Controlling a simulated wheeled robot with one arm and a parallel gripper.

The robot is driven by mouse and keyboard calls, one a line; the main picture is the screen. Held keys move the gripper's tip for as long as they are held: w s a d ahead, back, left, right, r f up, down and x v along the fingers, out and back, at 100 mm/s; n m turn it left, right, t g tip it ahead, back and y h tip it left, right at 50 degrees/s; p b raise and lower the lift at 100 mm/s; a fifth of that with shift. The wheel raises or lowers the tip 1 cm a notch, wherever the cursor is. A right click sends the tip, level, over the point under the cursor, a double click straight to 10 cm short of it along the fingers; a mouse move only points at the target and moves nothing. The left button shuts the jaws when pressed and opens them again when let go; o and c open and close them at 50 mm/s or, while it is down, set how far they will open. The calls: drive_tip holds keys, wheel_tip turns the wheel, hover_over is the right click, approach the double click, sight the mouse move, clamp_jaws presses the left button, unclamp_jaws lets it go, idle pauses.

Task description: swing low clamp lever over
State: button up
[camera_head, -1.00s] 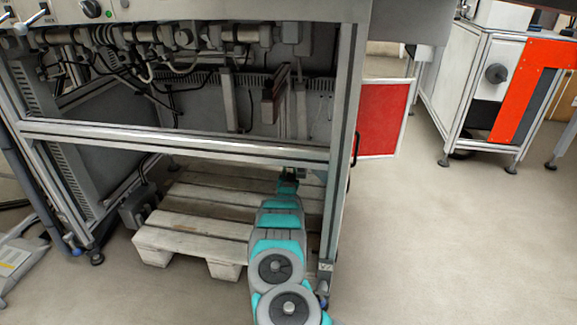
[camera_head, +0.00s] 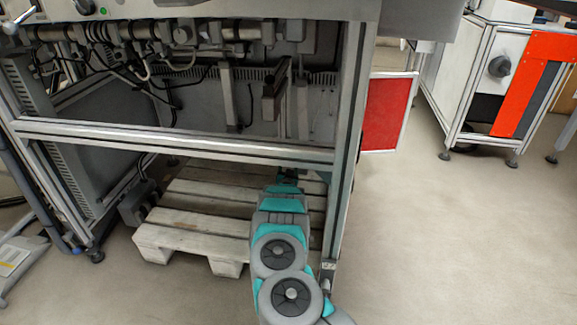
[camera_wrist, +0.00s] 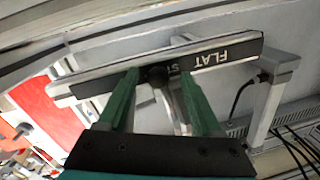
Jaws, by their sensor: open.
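In the wrist view, a dark round knob (camera_wrist: 157,76), which looks like the end of the clamp lever, sits between the two green fingers of my gripper (camera_wrist: 160,80). The fingers are open, one on each side; I cannot tell whether either touches it. A pale metal piece runs down behind the knob toward the gripper body. In the head view my gripper is small and dark at the far end of my arm, below the frame's cross bar, and the lever cannot be made out.
The machine frame's cross bar (camera_head: 180,138) runs above my arm, and its right post (camera_head: 345,150) stands close to the right. A wooden pallet (camera_head: 195,220) lies underneath. A red panel (camera_head: 388,114) is right of the post. Floor at right is open.

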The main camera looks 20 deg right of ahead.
drive_tip(key=p+v, duration=0.1)
drive_tip(key=v, duration=0.6)
drive_tip(key=shift+s+r, duration=0.1)
drive_tip(key=shift+s+a, duration=0.2)
drive_tip(key=shift+s, duration=0.1)
idle(0.6)
